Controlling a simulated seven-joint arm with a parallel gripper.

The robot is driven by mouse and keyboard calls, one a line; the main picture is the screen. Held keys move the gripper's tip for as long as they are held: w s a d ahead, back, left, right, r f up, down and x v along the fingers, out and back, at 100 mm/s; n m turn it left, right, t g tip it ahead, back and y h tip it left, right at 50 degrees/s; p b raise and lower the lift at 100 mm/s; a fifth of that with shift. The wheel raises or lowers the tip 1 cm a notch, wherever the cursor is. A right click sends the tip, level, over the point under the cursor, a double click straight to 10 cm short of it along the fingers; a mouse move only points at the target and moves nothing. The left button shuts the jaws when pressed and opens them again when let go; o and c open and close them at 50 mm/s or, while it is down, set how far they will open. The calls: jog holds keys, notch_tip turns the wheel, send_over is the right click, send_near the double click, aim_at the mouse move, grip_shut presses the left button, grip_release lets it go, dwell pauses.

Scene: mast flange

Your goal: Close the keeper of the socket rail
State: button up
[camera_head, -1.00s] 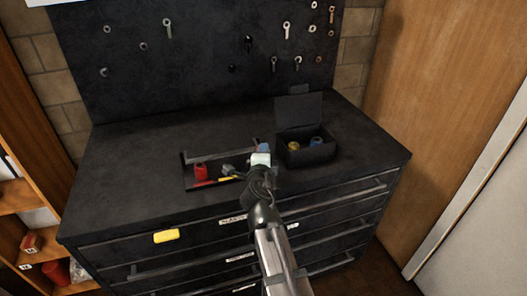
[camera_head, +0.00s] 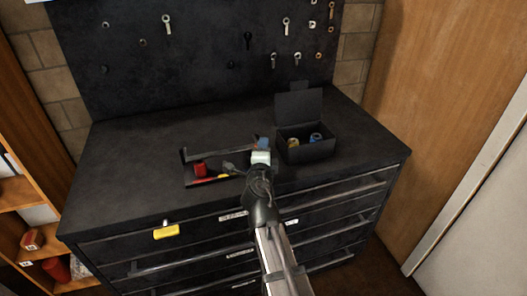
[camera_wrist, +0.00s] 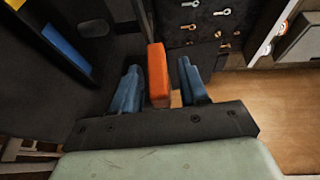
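The socket rail (camera_head: 186,172) is a dark narrow tray on the cabinet top, left of my gripper, with a red socket (camera_head: 200,170) at its left end. A dark bar (camera_head: 215,152), which looks like the keeper, stands raised along its back side. My gripper (camera_head: 263,146) is at the rail's right end. In the wrist view its two blue fingers (camera_wrist: 158,85) are apart, with an upright orange tab (camera_wrist: 158,75) between them. Gaps show on both sides of the tab. I cannot tell whether it belongs to the keeper. My wrist hides part of the rail's right end.
A dark open-lidded box (camera_head: 306,152) with a yellow and a blue socket stands close to the right of my gripper. A pegboard (camera_head: 200,50) with hanging wrenches rises behind. A yellow tag (camera_head: 166,231) is on the cabinet front. The top's left side is clear.

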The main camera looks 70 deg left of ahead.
jog(key=shift+d, duration=0.2)
jog(key=v, duration=1.3)
jog(key=shift+d, duration=0.25)
jog(key=shift+s, duration=0.1)
